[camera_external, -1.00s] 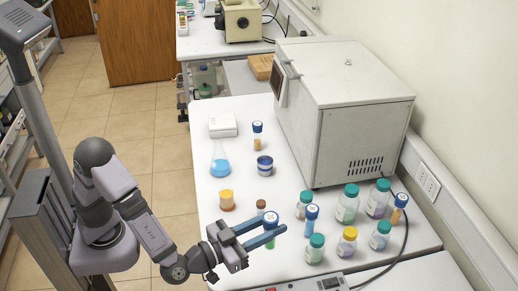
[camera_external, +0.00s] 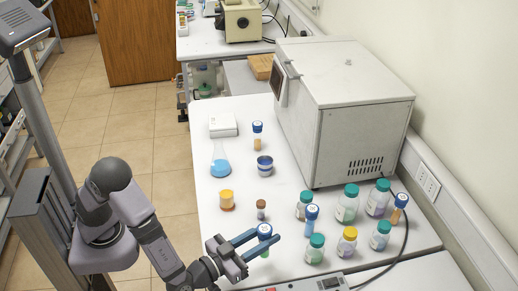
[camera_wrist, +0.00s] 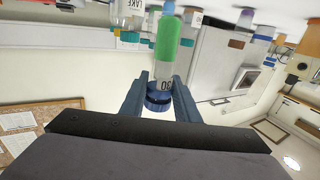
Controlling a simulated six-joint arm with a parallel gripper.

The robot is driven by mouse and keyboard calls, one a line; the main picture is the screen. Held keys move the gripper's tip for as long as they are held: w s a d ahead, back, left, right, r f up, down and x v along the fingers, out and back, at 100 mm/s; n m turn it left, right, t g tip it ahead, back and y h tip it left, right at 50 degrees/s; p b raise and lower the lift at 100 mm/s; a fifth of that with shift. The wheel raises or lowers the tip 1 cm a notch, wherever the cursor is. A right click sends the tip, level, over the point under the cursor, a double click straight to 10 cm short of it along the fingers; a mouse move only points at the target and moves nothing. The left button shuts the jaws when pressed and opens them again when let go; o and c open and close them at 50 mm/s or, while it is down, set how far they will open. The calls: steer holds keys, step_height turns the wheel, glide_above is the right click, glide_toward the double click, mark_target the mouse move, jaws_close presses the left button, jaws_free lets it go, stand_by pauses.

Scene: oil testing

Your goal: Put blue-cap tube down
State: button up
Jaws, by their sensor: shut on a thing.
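My gripper (camera_external: 267,235) is shut on a blue-cap tube (camera_external: 264,230) with green contents, above the near part of the white table. In the wrist view, the fingers of my gripper (camera_wrist: 160,78) stand on both sides of the tube (camera_wrist: 167,42), close to its blue cap. That view is upside down, so the cap shows at the bottom and the green part above it. The tube looks about upright. In the external view the fingers hide part of it, and I cannot tell whether its bottom touches the table.
A small brown-capped vial (camera_external: 261,208) stands just behind my gripper. A blue tube (camera_external: 311,220) and a teal-capped bottle (camera_external: 315,249) stand to the right. An orange jar (camera_external: 227,200) is behind left. A control box (camera_external: 322,283) lies at the front. Bare table surrounds the vial.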

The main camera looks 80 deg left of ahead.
steer(key=shift+f, duration=2.05)
steer(key=shift+f, duration=0.25)
steer(key=o, duration=1.1)
steer(key=shift+o, duration=0.2)
steer(key=shift+r, duration=0.1)
steer(key=shift+r, duration=0.15)
steer(key=shift+s+d, duration=0.15)
steer(key=shift+s, duration=0.1)
steer(key=b+v, duration=0.2)
steer(key=v, duration=0.9)
steer(key=shift+s, duration=0.25)
